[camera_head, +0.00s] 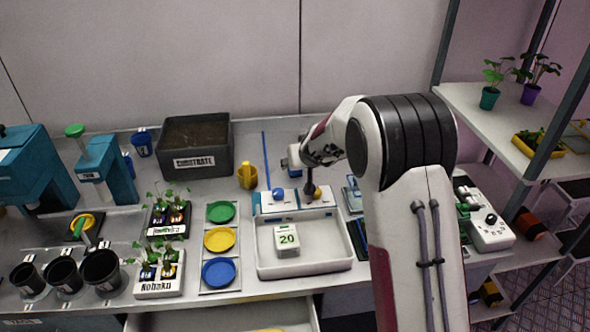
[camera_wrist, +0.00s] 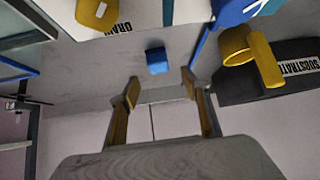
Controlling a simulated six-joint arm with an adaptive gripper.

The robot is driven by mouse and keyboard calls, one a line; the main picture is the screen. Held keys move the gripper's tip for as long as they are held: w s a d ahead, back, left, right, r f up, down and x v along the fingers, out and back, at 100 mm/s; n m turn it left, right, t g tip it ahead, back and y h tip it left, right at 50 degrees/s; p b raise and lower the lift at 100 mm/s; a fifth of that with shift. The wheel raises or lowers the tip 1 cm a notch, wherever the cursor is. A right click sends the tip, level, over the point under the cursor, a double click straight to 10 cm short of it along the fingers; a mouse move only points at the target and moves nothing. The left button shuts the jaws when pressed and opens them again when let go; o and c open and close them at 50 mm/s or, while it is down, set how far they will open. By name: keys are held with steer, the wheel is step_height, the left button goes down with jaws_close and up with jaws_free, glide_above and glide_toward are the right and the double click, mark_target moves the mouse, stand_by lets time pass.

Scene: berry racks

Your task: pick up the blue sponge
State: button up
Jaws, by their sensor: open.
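The blue sponge (camera_wrist: 156,60) shows in the wrist view as a small blue block on the grey bench top. It lies just past my fingertips, roughly centred between them. My gripper (camera_wrist: 159,88) is open and empty, with one yellowish finger on each side and clear space between them. The fingers do not touch the sponge.
A yellow can (camera_head: 247,176) and a dark substrate bin (camera_head: 195,145) stand left of my wrist. A white tray (camera_head: 304,268) holding a block marked 20 (camera_head: 287,240) is in front. Coloured dishes and plant pots fill the left; a shelf rack stands at right.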

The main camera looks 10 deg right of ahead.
steer(key=shift+x, duration=1.25)
steer(key=shift+d+x, duration=0.2)
steer(key=shift+x, duration=2.4)
steer(key=c, duration=0.8)
